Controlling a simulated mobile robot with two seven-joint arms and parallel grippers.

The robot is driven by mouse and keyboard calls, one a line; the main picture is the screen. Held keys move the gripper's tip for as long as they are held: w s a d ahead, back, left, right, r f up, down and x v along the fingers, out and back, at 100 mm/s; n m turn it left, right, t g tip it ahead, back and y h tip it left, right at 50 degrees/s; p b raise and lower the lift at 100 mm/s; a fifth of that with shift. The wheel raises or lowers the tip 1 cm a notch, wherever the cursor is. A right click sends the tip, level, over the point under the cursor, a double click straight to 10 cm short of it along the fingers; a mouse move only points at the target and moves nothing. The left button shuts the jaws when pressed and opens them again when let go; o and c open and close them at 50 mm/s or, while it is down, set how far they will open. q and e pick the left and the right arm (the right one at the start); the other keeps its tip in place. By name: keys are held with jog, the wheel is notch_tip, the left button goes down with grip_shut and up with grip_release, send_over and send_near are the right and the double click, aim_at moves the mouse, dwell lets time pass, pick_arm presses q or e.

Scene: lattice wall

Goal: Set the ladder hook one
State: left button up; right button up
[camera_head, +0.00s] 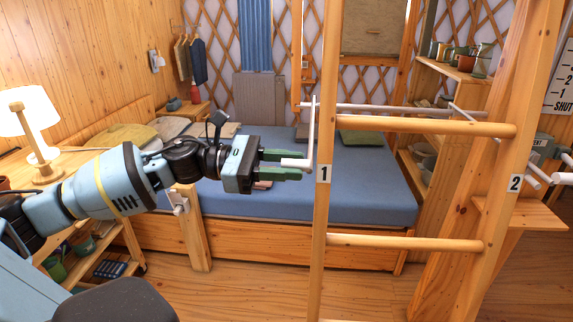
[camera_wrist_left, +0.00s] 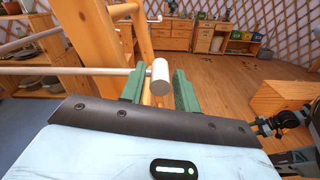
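The wooden ladder's left post (camera_head: 322,200) carries plate 1 (camera_head: 324,174); its right post carries plate 2 (camera_head: 515,183). Beside plate 1, hook one shows as a thin white upright arm (camera_head: 314,125) with a short white peg handle (camera_head: 294,163). My left gripper (camera_head: 296,164) reaches in from the left, its green fingers above and below the handle.
A blue bed (camera_head: 370,185) stands behind the ladder, with a lamp (camera_head: 30,125) on the left. White pegs (camera_head: 538,178) stick out near plate 2. Shelves (camera_head: 450,75) stand behind on the right. The floor (camera_head: 250,290) in front is clear.

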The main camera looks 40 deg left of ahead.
pick_arm(q)
grip_shut()
pick_arm(e)
jog(key=shift+d, duration=0.1)
pick_arm(q)
jog(key=shift+f, duration=0.15)
pick_arm(e)
jog(key=shift+s+f, duration=0.15)
jog(key=shift+f, duration=0.05)
pick_arm(q)
jog(key=shift+f+m+b, duration=0.6)
jog(key=shift+f+b, duration=0.05)
jog(key=shift+b, duration=0.05)
jog(key=w+a+f+m+b, duration=0.3)
jog(key=w+f+m+b, duration=0.2)
jog(key=m+b, duration=0.9)
jog(key=shift+f+b, duration=1.35)
jog(key=shift+b, duration=2.15)
pick_arm(e)
notch_tip(320, 180, down, 20)
jog(key=s+g, duration=0.1)
jog(key=s, duration=0.1)
jog(key=shift+s+d+f+g, duration=0.2)
jog(key=shift+s+f+g, duration=0.05)
jog(key=shift+g, duration=0.15)
pick_arm(q)
jog(key=shift+m, duration=0.3)
